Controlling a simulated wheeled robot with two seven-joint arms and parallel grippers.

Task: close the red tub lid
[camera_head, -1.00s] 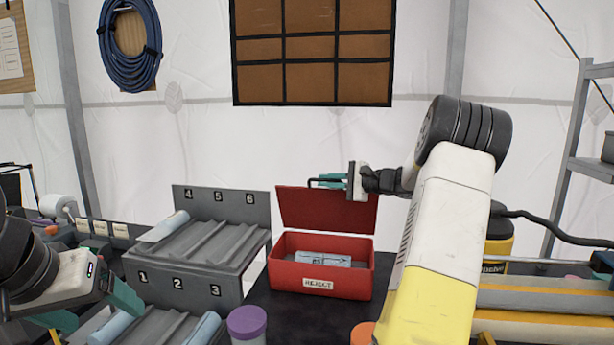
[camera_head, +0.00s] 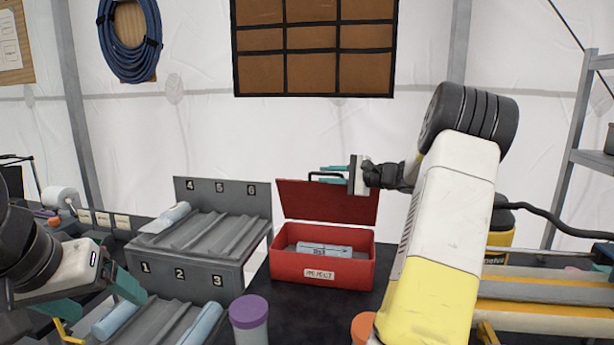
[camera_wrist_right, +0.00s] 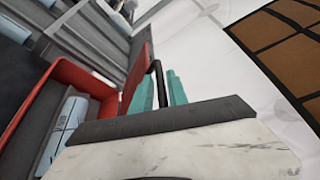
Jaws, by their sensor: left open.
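The red tub (camera_head: 322,272) stands on the dark table with a label on its front. Its red lid (camera_head: 330,203) stands up, hinged open at the back edge. A black handle (camera_head: 313,176) is at the lid's top edge. My right gripper (camera_head: 334,174) is at that handle, its teal fingers on both sides of it and close together. The right wrist view shows the handle (camera_wrist_right: 158,82) between the fingers (camera_wrist_right: 160,92). A pale blue printed cylinder (camera_head: 324,249) lies inside the tub. My left gripper (camera_head: 88,300) is open and empty at the lower left.
A grey numbered rack (camera_head: 195,270) stands left of the tub, with pale cylinders in it. A purple-lidded jar (camera_head: 249,318) and an orange-lidded one (camera_head: 362,328) stand in front. A yellow machine (camera_head: 500,240) is at the right, behind my right arm.

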